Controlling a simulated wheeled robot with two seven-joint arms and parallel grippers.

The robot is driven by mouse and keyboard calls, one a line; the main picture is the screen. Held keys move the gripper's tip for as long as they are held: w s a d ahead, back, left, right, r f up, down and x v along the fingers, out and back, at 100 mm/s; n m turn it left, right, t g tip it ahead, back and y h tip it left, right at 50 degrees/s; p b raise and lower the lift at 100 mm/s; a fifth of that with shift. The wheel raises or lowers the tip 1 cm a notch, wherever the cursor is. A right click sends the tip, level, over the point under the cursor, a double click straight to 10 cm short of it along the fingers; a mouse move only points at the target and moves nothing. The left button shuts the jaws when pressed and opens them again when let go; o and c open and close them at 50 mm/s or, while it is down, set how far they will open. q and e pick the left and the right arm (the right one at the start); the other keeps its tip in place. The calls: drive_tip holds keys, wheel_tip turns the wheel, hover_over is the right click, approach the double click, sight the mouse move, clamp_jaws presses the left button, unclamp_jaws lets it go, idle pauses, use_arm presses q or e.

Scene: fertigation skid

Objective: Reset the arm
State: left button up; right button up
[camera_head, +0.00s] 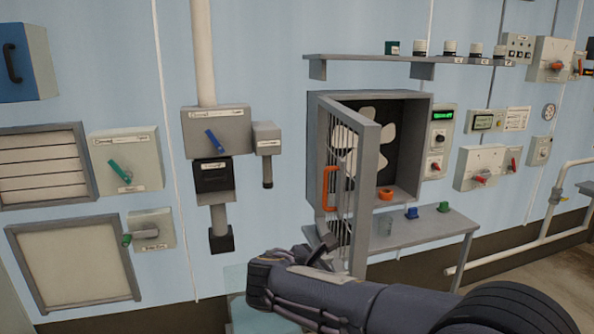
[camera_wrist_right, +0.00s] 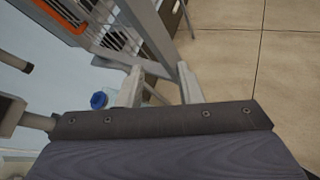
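My right arm reaches in from the lower right in the head view. Its gripper (camera_head: 322,248) is by the lower part of the barred door of the fan box. In the right wrist view the two fingers of the gripper (camera_wrist_right: 160,86) stand apart, with nothing seen held. The grey door frame (camera_wrist_right: 150,38) passes just beyond the fingertips; I cannot tell if they touch. The barred door (camera_head: 360,190) with its orange handle (camera_head: 329,188) stands swung open from the fan box (camera_head: 411,165). My left gripper is not in view.
A shelf bench (camera_head: 440,228) under the fan box bears a glass (camera_head: 385,227), a blue item (camera_head: 411,213) and a green item (camera_head: 443,207). Lever boxes (camera_head: 218,135) are on the wall to the left. A white pipe (camera_head: 510,254) runs at right. Floor shows clear at right in the wrist view.

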drive_tip(key=s+d+f+m+g+y, duration=0.25)
drive_tip(key=s+d+m, duration=0.25)
drive_tip(key=s+d, duration=0.25)
drive_tip(key=s+d+f+m+g+y, duration=0.2)
drive_tip(key=s+d+f+m+g, duration=0.15)
drive_tip(key=s+d+m, duration=0.35)
drive_tip(key=s+a+f+m+t+y, duration=0.1)
drive_tip(key=s+f+m+y, duration=0.2)
drive_tip(key=s+m+y, duration=0.4)
drive_tip(key=s+m, duration=0.6)
drive_tip(key=s, duration=0.4)
drive_tip(key=shift+s+m+t, duration=0.3)
drive_tip(key=shift+s, duration=0.05)
